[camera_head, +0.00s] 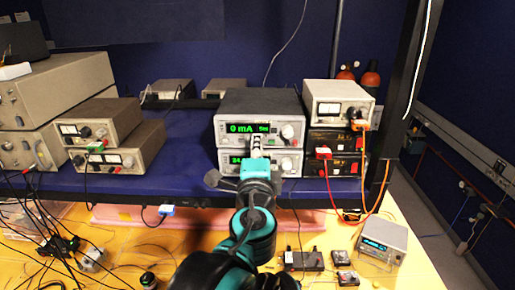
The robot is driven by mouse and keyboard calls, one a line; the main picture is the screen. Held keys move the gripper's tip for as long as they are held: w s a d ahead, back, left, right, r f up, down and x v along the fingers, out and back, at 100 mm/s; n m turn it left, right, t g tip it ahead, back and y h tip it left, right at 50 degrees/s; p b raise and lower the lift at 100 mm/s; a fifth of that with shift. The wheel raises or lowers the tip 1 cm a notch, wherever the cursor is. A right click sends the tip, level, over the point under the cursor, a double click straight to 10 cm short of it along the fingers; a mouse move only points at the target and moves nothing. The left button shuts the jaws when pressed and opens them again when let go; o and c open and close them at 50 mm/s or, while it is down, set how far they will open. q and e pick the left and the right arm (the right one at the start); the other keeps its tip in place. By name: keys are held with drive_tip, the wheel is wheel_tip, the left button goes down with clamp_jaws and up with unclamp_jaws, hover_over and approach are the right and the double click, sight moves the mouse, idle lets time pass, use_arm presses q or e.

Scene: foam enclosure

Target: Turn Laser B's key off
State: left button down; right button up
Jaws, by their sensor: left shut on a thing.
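Two laser controllers are stacked on the blue shelf in the middle. The upper controller (257,104) shows "0 mA" in green on its display, with a round knob at the right of its panel. My left gripper (256,146) reaches up to the front of the stack. Its fingers are shut at the lower middle of the upper panel, on what appears to be the key, which they hide. No readable label shows which unit is Laser B. My right gripper is out of view.
Beige instruments (121,121) stand on the left of the shelf (185,176). A stack with a white meter unit (339,99) and red and orange cables stands close on the right. Small boxes (302,260) and a grey display unit (381,242) lie on the wooden bench below.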

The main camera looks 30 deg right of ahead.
use_arm(q)
drive_tip(key=c, duration=1.4)
unclamp_jaws()
drive_tip(key=v, duration=1.2)
drive_tip(key=shift+f, duration=0.1)
